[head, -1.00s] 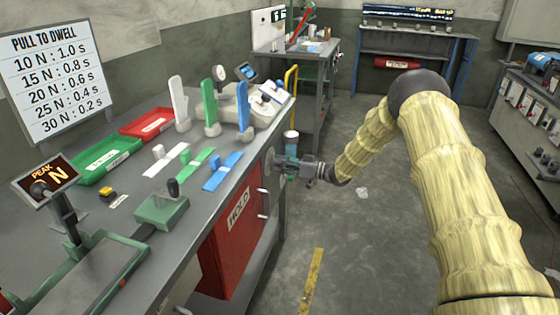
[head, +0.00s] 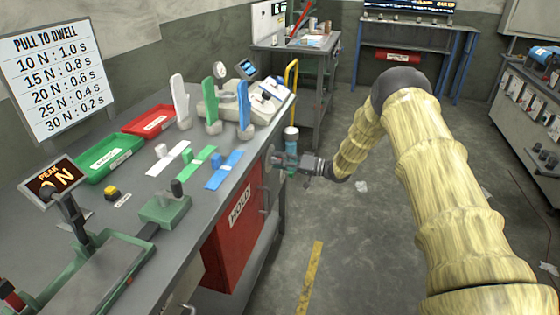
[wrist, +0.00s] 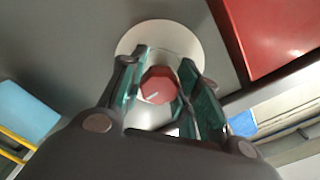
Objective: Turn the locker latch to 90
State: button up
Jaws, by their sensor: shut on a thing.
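The locker latch shows in the wrist view as a dark red faceted knob (wrist: 158,86) with a short pale line on its face, in front of a round pale plate (wrist: 200,45). My gripper (wrist: 164,72) has its green-padded fingers on both sides of the knob and is shut on it. In the head view my gripper (head: 284,161) is at the right side of the workbench, above and right of the red locker door marked HOLD (head: 238,212). The knob is hidden there by the gripper. I cannot read the latch angle.
The grey workbench (head: 150,270) holds a green tray (head: 110,158), a red tray (head: 149,122), upright glove-like shapes and coloured strips. A sign (head: 52,72) stands at the back left. A yellow rail (head: 291,85) rises beyond the gripper.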

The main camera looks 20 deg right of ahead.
jog(key=shift+w+r, duration=0.1)
jog(key=shift+r, duration=0.05)
jog(key=o, duration=1)
jog(key=v, duration=1.2)
